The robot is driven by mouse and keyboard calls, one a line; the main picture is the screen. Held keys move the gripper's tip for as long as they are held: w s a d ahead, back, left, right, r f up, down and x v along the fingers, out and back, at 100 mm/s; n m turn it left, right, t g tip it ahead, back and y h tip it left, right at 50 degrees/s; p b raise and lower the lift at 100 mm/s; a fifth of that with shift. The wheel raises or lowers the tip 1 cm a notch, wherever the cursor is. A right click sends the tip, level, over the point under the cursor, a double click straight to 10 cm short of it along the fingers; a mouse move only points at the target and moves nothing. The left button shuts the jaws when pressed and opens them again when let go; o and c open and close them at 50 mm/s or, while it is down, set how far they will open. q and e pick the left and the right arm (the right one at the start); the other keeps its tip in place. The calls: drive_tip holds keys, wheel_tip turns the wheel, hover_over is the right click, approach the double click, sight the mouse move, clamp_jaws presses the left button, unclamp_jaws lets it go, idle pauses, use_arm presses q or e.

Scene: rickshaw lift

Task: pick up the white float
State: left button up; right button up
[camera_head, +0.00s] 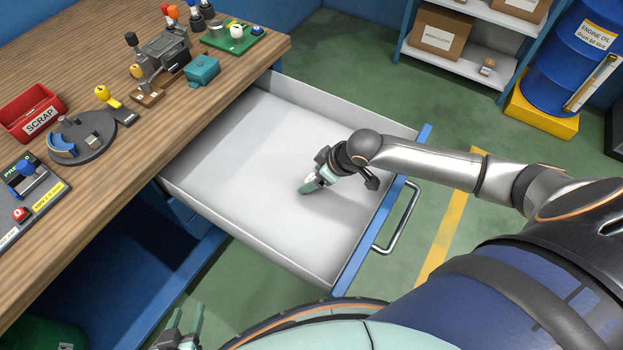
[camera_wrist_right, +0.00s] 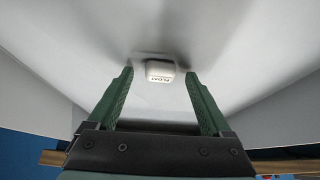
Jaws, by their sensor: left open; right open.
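The white float (camera_wrist_right: 160,72) is a small white block with dark lettering, lying on the pale drawer floor in the right wrist view. I cannot make it out in the head view, where my right gripper may hide it. My right gripper (camera_head: 309,185) reaches down into the open drawer (camera_head: 240,245). In its wrist view, the two green fingers are apart, one on each side of the float in the picture; I see no contact. My left gripper (camera_head: 189,317) is open and empty at the bottom edge of the head view, outside the drawer.
The drawer has a blue front with a metal handle (camera_head: 400,217) and low side walls around my right gripper. A wooden workbench (camera_head: 150,170) holds a red scrap bin (camera_head: 32,113), a vise-like fixture (camera_head: 163,55) and a teal box (camera_head: 202,70). The remaining drawer floor looks clear.

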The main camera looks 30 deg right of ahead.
clamp_jaws()
idle(0.5)
